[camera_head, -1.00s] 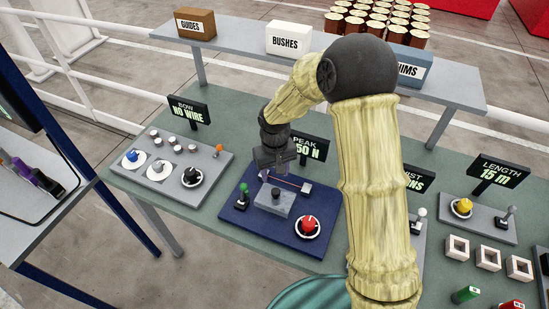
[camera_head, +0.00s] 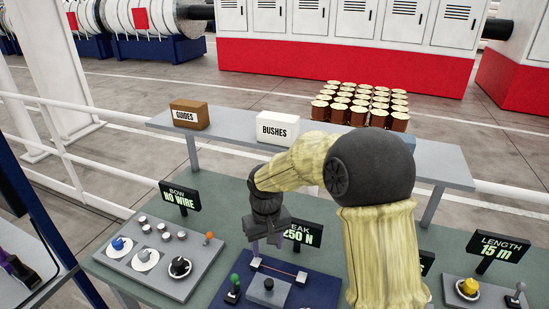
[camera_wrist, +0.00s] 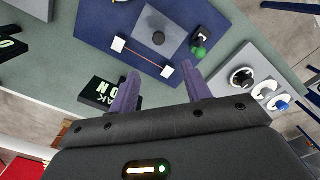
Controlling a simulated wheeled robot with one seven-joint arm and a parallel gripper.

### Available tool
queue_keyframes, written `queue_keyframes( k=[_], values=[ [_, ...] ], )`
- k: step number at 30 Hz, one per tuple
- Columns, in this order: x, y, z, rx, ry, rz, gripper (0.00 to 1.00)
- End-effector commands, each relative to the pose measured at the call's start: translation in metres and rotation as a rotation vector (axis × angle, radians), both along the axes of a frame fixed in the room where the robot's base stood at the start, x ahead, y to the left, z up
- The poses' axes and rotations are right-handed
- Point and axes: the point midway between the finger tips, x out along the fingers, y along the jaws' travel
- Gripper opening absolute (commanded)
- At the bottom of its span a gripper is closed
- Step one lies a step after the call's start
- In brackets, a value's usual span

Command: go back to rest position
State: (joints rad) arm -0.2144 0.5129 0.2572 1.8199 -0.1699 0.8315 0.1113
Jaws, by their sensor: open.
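My gripper (camera_head: 266,243) hangs above the back edge of the blue station plate (camera_head: 318,289) in the head view, close to the PEAK display (camera_head: 303,234). In the wrist view its two purple fingers (camera_wrist: 160,92) are apart with nothing between them. The blue plate (camera_wrist: 92,32) lies beyond the fingertips, with a grey block bearing a dark round peg (camera_wrist: 158,38), a thin red line between two white blocks, and a green-knobbed lever (camera_wrist: 199,51). My arm hides part of the table and displays.
The BOW panel (camera_head: 150,262) with knobs and small cylinders is at left. The LENGTH panel (camera_head: 478,292) is at right. A raised shelf (camera_head: 230,142) behind carries the GUIDES box (camera_head: 189,115), the BUSHES box (camera_head: 277,129) and several copper spools (camera_head: 360,103).

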Motion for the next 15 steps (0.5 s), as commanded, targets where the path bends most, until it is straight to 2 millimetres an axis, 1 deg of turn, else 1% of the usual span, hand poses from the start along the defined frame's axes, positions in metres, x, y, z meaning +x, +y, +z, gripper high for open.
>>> queue_keyframes(
  k=[2, 5, 8, 9, 11, 12, 14, 15],
  values=[
    [-0.002, -0.006, 0.001, 0.000, -0.004, -0.009, 0.48],
    [-0.010, -0.024, 0.005, 0.001, -0.022, -0.039, 0.48],
    [-0.026, -0.054, 0.010, 0.006, -0.051, -0.093, 0.48],
    [-0.034, -0.069, 0.012, 0.009, -0.066, -0.121, 0.48],
    [-0.048, -0.090, 0.015, 0.016, -0.089, -0.167, 0.48],
    [-0.058, -0.104, 0.016, 0.019, -0.105, -0.198, 0.48],
    [-0.074, -0.123, 0.018, 0.025, -0.130, -0.245, 0.48],
    [-0.086, -0.136, 0.019, 0.029, -0.146, -0.277, 0.48]
  ],
)
